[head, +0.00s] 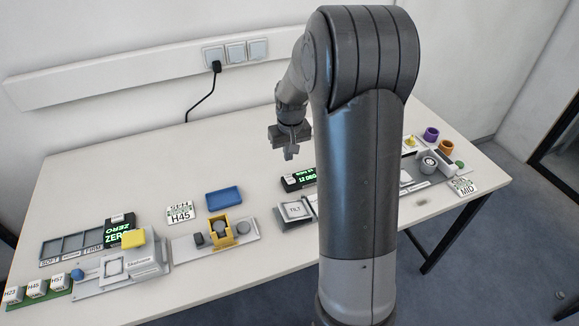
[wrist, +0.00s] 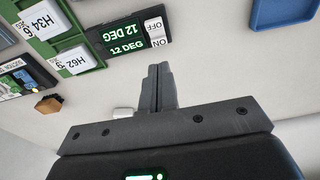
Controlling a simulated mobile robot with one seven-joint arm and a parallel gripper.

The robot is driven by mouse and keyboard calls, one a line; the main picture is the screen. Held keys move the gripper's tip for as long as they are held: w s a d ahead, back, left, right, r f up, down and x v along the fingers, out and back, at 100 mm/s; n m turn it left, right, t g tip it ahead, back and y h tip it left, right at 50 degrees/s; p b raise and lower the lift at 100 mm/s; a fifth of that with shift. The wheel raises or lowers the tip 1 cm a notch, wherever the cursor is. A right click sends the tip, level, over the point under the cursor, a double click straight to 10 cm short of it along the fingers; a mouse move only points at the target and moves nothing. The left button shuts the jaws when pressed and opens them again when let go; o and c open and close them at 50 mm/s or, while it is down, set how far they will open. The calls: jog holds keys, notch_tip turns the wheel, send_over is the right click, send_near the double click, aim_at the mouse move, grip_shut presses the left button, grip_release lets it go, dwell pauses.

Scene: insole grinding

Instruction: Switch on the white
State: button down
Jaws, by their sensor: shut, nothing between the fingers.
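A white rocker switch (wrist: 155,31) marked OFF and ON sits at the end of a dark box with a green display (wrist: 127,33) reading 12 DEG. In the head view this box (head: 298,181) stands on the table, partly hidden by my arm. My gripper (wrist: 159,70) is shut and empty, its fingertips just beside the switch in the wrist picture; I cannot tell whether they touch it. In the head view my gripper (head: 290,153) hangs over the table behind the box. Another dark display box (head: 118,234), reading ZERO, stands at the left with a white piece on top.
A green tray (wrist: 78,42) with white labelled blocks lies beside the display box. A blue tray (head: 225,199), a yellow fixture (head: 220,229) and a tilt unit (head: 295,211) stand on the white table (head: 165,160). Wall sockets (head: 236,52) are behind. The table's back left is clear.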

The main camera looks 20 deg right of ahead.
notch_tip(320, 180, up, 7)
jog(key=w, duration=0.1)
dwell(0.5)
jog(key=s+a+r+t, duration=0.2)
jog(key=s+a+r, duration=0.4)
jog(key=s+r, duration=0.55)
jog(key=s+a+t, duration=0.1)
jog(key=s+a, duration=0.1)
jog(key=s, duration=0.7)
jog(key=s+a+t, duration=0.1)
jog(key=s, duration=0.7)
jog(key=shift+s+a, duration=0.4)
dwell(1.2)
